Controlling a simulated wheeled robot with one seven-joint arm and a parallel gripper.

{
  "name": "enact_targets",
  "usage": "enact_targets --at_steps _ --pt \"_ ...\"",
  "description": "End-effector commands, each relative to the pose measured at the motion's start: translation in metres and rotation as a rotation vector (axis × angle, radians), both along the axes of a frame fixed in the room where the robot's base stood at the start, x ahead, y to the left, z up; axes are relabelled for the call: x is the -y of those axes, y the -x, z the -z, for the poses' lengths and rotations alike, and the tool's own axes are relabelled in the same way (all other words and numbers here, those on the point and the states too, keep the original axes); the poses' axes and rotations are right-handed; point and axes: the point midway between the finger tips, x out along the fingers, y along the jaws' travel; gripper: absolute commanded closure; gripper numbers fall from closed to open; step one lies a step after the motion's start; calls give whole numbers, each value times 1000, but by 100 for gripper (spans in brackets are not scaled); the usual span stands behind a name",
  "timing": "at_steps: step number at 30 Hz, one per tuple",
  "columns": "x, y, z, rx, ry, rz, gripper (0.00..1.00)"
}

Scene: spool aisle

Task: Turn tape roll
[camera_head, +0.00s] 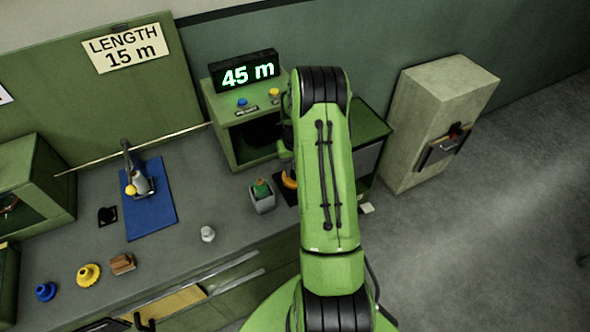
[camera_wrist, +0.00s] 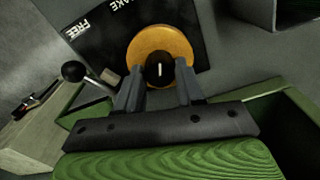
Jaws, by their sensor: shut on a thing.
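The tape roll (camera_wrist: 160,45) shows in the wrist view as an orange-yellow disc with a black hub carrying a white mark. It lies against a black plate (camera_wrist: 98,40) lettered "FREE" and a partly cut-off "AKE". My gripper (camera_wrist: 160,75) has its two grey fingers at the near side of the hub and is shut on the roll; the exact contact is hard to see. In the head view a bit of the orange roll (camera_head: 290,181) shows beside my arm, which hides most of it. The lit display (camera_head: 248,76) reads 45 m. The sign (camera_head: 124,47) reads LENGTH 15 m.
A black ball-ended lever (camera_wrist: 73,71) stands left of my fingers in the wrist view. On the counter are a grey cup with a green item (camera_head: 262,197), a blue mat (camera_head: 150,205) and several small knobs. A beige cabinet (camera_head: 435,120) stands at right.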

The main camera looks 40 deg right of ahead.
Motion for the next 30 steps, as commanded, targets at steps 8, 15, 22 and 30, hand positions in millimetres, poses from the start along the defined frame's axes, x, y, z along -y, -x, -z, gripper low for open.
enact_targets --at_steps 8,15,22,30 --pt "1 -1 1 4 3 262 93" --pt "1 -1 1 4 2 491 93" --pt "1 -1 1 4 2 709 93" --pt "1 0 0 3 2 941 93"
